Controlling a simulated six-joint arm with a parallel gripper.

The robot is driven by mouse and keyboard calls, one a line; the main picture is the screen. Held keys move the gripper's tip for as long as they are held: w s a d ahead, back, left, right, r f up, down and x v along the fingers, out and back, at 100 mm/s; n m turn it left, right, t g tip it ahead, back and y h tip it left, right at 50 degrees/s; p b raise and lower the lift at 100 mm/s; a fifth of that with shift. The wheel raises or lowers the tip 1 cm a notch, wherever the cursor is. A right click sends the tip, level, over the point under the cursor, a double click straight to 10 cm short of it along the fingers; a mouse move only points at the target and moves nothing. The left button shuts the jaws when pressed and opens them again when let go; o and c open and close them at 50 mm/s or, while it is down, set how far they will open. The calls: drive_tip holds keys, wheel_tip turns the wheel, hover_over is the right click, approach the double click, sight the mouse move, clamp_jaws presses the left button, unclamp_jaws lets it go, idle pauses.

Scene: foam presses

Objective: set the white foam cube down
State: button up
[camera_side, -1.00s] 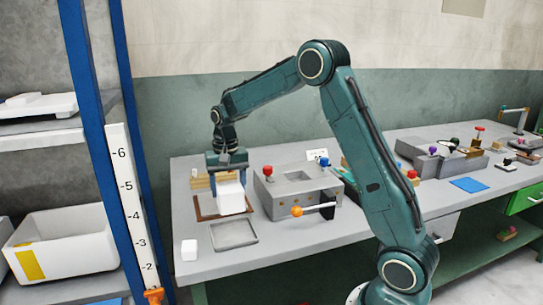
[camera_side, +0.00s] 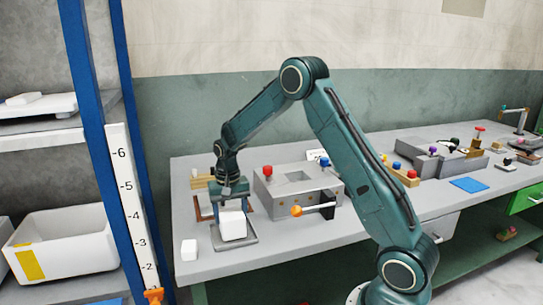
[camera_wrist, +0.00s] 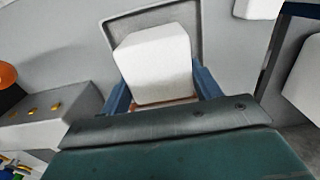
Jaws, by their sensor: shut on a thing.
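The white foam cube (camera_side: 233,226) is between the fingers of my gripper (camera_side: 231,205), over the shallow grey tray (camera_side: 250,242). In the wrist view the cube (camera_wrist: 155,58) sits between the two blue fingers of my gripper (camera_wrist: 163,90), which is shut on it. The tray's rim (camera_wrist: 112,27) shows around the cube's far end there. The cube looks upright and low, within the tray's outline. I cannot tell whether its underside touches the tray floor.
A smaller white block (camera_side: 189,249) stands on the bench left of the tray. The brown frame (camera_side: 203,208) lies behind. The grey press (camera_side: 300,185) with its orange-knobbed handle (camera_side: 296,211) stands close on the right. The bench front is clear.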

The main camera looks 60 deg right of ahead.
sight(230, 211)
drive_tip(key=shift+f, duration=0.25)
drive_tip(key=shift+f, duration=0.15)
drive_tip(key=o, duration=1)
wheel_tip(230, 211, up, 12)
drive_tip(key=shift+r, duration=0.2)
idle(0.6)
